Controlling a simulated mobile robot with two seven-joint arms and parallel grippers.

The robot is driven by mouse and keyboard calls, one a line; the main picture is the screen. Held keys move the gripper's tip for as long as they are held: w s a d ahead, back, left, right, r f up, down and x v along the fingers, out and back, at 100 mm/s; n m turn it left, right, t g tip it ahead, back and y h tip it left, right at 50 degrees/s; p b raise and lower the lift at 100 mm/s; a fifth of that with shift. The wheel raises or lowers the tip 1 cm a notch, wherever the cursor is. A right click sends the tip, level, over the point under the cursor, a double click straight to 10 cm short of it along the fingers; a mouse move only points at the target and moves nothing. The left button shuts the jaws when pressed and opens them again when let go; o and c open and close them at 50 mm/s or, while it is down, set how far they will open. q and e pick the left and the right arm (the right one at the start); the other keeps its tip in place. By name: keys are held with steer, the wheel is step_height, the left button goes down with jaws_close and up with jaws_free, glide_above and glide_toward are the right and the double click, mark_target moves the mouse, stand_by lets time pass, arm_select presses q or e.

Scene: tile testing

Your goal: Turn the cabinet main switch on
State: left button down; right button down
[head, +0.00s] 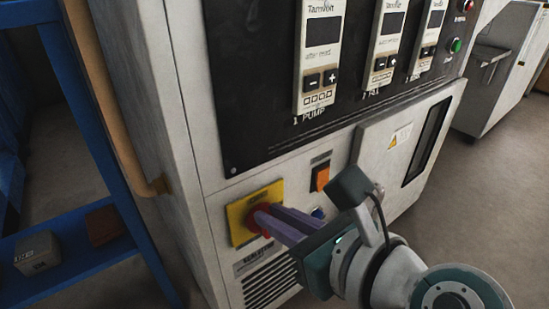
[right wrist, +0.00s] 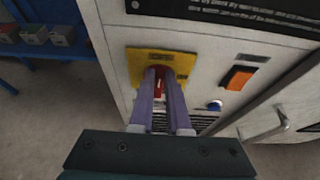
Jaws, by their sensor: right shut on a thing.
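The cabinet main switch is a red rotary knob (head: 260,219) on a yellow plate (head: 236,222), low on the front of the grey cabinet (head: 195,150). My right gripper (head: 268,222) reaches in from the lower right, with its purple fingers shut on the red knob. In the right wrist view the two fingers (right wrist: 162,85) stand on either side of the knob's red grip (right wrist: 159,90), in front of the yellow plate (right wrist: 135,66). The fingers hide part of the knob. My left gripper is not in view.
An orange rocker switch (head: 320,177) and a blue button (head: 318,213) sit right of the yellow plate. A panel with several controllers (head: 318,60) is above. A blue shelf (head: 75,265) with boxes stands at left. Open floor lies at right.

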steer(key=shift+d, duration=0.1)
stand_by(0.6)
steer(key=m+y, duration=0.1)
steer(key=d+m, duration=0.1)
steer(key=shift+w+f+m+g+y, duration=0.2)
steer(key=shift+w+m+g+y, duration=0.1)
steer(key=shift+w+g+y, duration=0.1)
steer(key=shift+w+d+f+m+y+b, duration=0.25)
steer(key=shift+f+m+y+b, duration=0.25)
steer(key=shift+m+y+b, duration=0.85)
steer(key=shift+w+d+f+m+y+b, duration=0.1)
steer(key=shift+d+f+m+y+b, duration=0.3)
steer(key=shift+m+b, duration=1.75)
steer(key=shift+w+d+f+m+y+b, duration=0.15)
steer(key=shift+f+m+y+b, duration=0.4)
steer(key=shift+m+y+b, duration=0.85)
steer(key=shift+m+h, duration=0.35)
steer(key=shift+m, duration=0.25)
